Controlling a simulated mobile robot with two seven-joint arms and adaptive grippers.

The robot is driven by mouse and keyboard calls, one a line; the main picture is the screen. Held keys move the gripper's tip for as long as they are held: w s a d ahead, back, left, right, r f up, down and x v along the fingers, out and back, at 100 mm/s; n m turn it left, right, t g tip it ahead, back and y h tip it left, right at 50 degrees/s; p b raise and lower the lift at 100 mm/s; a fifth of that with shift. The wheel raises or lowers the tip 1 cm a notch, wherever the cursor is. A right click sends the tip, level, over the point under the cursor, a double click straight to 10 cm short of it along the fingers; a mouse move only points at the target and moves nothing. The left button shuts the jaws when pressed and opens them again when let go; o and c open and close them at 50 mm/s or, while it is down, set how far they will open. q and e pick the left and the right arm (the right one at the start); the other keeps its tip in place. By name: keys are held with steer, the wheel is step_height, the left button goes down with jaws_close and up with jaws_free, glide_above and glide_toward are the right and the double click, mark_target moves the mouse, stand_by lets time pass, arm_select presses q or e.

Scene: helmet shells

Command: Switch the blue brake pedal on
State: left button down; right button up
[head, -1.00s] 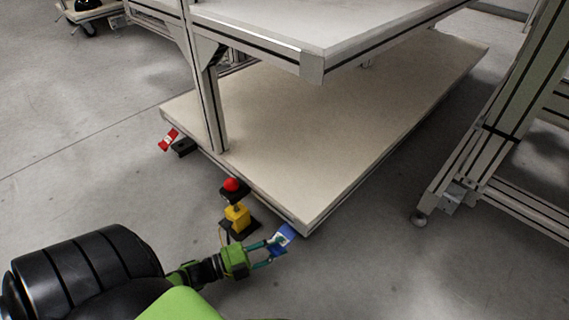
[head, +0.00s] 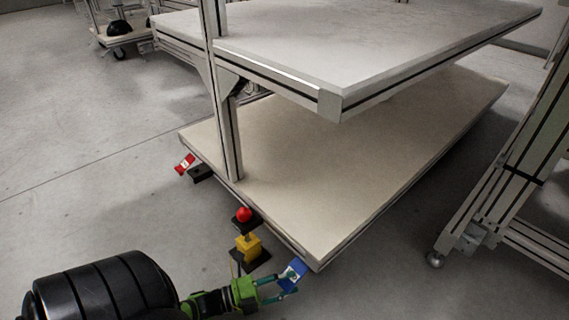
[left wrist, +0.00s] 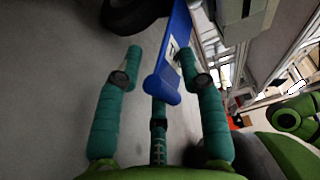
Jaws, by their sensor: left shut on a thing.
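The blue brake pedal (head: 293,271) sticks out at the near corner of the cart's low deck, close to the floor, tilted, with a white label on it. My left gripper (head: 286,283) reaches it from the left, one finger on each side. In the left wrist view the blue pedal (left wrist: 166,86) runs between the two teal fingers of my left gripper (left wrist: 160,54), closer to the right one. The gripper is shut on the pedal. The pedal's mount is hidden. My right gripper is not in view.
A red pedal (head: 185,164) sits at the cart's far left corner. The cart's beige lower deck (head: 300,180) is bare. Another metal frame (head: 500,200) stands at right.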

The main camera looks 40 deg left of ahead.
arm_select(q)
steer(key=shift+w+d+f, duration=0.15)
steer(key=shift+w+d, duration=0.05)
steer(key=shift+d, duration=0.05)
steer(key=c, duration=1.1)
jaws_free()
steer(key=shift+o, duration=0.2)
steer(key=shift+w, duration=0.1)
steer(key=shift+a, duration=0.1)
steer(key=shift+s+a, duration=0.15)
steer(key=shift+s, duration=0.15)
steer(key=v, duration=1.1)
steer(key=shift+s+a, duration=0.1)
steer(key=shift+s, duration=0.1)
steer(key=shift+s, duration=0.1)
